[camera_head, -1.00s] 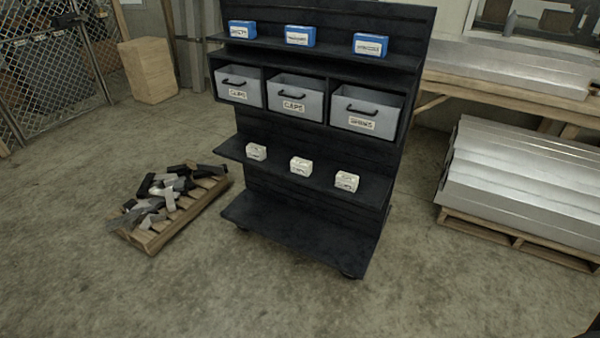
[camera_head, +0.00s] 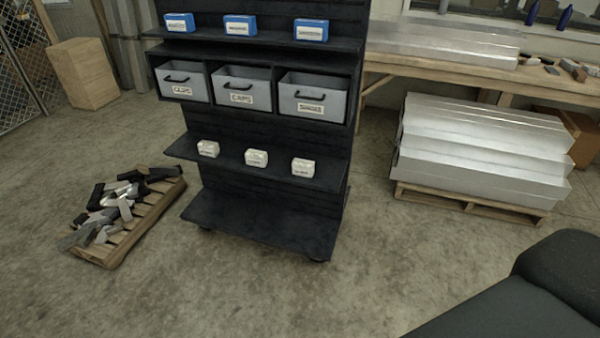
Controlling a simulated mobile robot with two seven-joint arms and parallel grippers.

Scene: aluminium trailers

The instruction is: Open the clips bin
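Three grey bins with dark handles sit side by side in the black rolling rack (camera_head: 262,215). The middle bin (camera_head: 258,83) is labelled caps. The right bin (camera_head: 299,91) has a label I cannot read for sure. All three appear pushed into their compartments. Neither of my grippers is in view.
Blue boxes (camera_head: 240,25) stand on the shelf above, and white boxes (camera_head: 256,158) on the shelf below. A pallet with scrap pieces (camera_head: 122,207) lies left of the rack. Stacked metal profiles (camera_head: 480,150) are at right. Floor in front is clear. A dark form fills the lower right corner.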

